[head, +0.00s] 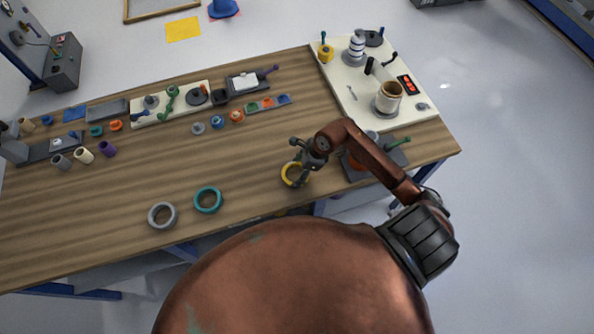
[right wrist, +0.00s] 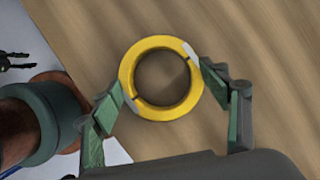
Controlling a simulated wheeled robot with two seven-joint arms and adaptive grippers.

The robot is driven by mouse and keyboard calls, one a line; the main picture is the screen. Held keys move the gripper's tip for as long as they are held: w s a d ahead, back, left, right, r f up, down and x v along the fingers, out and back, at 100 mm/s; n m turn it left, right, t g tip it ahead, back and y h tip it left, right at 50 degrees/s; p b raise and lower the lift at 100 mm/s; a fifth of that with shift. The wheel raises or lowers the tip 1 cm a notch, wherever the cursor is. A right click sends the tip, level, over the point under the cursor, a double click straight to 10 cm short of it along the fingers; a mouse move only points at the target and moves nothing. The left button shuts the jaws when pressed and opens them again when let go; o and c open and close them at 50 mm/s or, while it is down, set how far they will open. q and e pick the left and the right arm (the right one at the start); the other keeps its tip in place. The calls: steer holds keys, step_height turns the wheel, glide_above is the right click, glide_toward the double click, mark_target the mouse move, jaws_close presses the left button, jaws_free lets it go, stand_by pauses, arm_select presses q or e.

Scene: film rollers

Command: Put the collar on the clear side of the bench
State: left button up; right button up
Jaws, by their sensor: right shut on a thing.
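A yellow ring-shaped collar (head: 287,181) is near the front edge of the wooden bench (head: 255,150). My right gripper (head: 296,168) is shut on it. In the right wrist view the collar (right wrist: 158,43) sits between the two fingertips (right wrist: 160,77), which touch its left and right sides. Bare wood shows through its hole. I cannot tell whether it rests on the wood or is held just above. A teal ring (head: 208,210) and a grey ring (head: 162,226) lie on the bench to the left. My left gripper is not in view.
A white board (head: 345,85) with several fixtures is at the bench's right end. A dark block with a green handle (head: 400,142) stands right of my gripper. Small rollers, caps and trays line the back and left. Wood between the teal ring and my gripper is bare.

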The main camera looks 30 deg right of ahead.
steer(key=shift+f, duration=0.15)
steer(key=o, duration=1.2)
steer(key=shift+v, duration=6.2)
steer(key=shift+w+a, duration=0.1)
steer(key=shift+a, duration=0.1)
